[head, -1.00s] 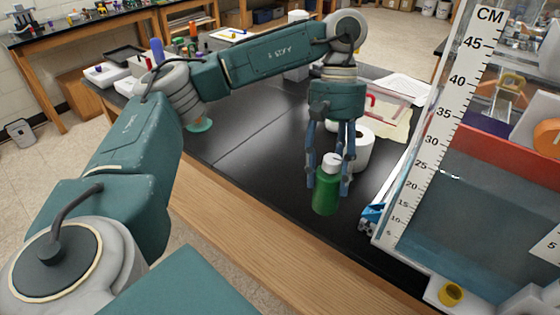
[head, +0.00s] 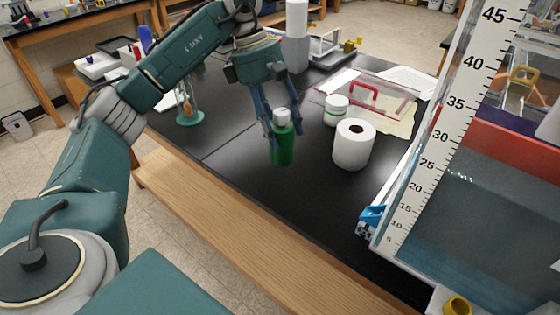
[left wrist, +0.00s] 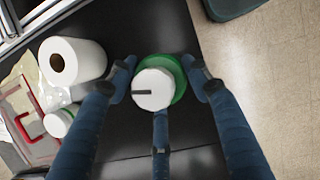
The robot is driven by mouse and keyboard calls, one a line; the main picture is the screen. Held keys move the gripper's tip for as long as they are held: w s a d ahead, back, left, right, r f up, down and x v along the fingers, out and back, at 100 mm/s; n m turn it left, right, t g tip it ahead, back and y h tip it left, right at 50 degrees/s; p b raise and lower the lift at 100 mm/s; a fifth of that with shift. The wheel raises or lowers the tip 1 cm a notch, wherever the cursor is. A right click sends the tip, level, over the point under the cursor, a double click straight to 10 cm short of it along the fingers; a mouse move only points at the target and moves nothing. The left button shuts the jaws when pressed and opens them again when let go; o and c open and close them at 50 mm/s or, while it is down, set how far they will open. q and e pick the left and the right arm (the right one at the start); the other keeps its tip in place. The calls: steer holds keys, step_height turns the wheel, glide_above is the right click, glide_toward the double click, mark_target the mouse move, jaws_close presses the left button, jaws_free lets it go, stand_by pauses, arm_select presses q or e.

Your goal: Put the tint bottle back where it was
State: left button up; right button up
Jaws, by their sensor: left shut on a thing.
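The tint bottle is green with a white cap (head: 282,145). My left gripper (head: 279,132) is shut on it near its upper part. The bottle hangs upright or nearly so over the black bench top; whether its base touches the bench I cannot tell. In the left wrist view the bottle (left wrist: 177,79) is seen from above, its white cap between the blue fingers of the left gripper (left wrist: 163,90). My right gripper is not in view.
A white paper roll (head: 353,150) and a white jar with a green band (head: 336,110) stand to the right. A red-handled clear case (head: 385,97) lies behind them. A tank with a CM scale (head: 440,125) borders the right. Bare black bench (head: 235,165) lies left of the bottle.

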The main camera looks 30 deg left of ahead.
mark_target(280, 159)
arm_select(q)
step_height(280, 159, down, 5)
steer(key=shift+f+p, duration=0.1)
steer(key=shift+p, duration=0.2)
step_height(280, 159, down, 4)
steer(key=shift+f+p, duration=0.15)
steer(key=shift+p, duration=0.2)
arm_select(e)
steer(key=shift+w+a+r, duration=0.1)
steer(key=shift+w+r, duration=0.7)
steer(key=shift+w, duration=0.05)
arm_select(q)
steer(key=shift+d+f, duration=0.1)
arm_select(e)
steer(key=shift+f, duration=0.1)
arm_select(q)
steer(key=o, duration=1.3)
steer(key=shift+c, duration=0.2)
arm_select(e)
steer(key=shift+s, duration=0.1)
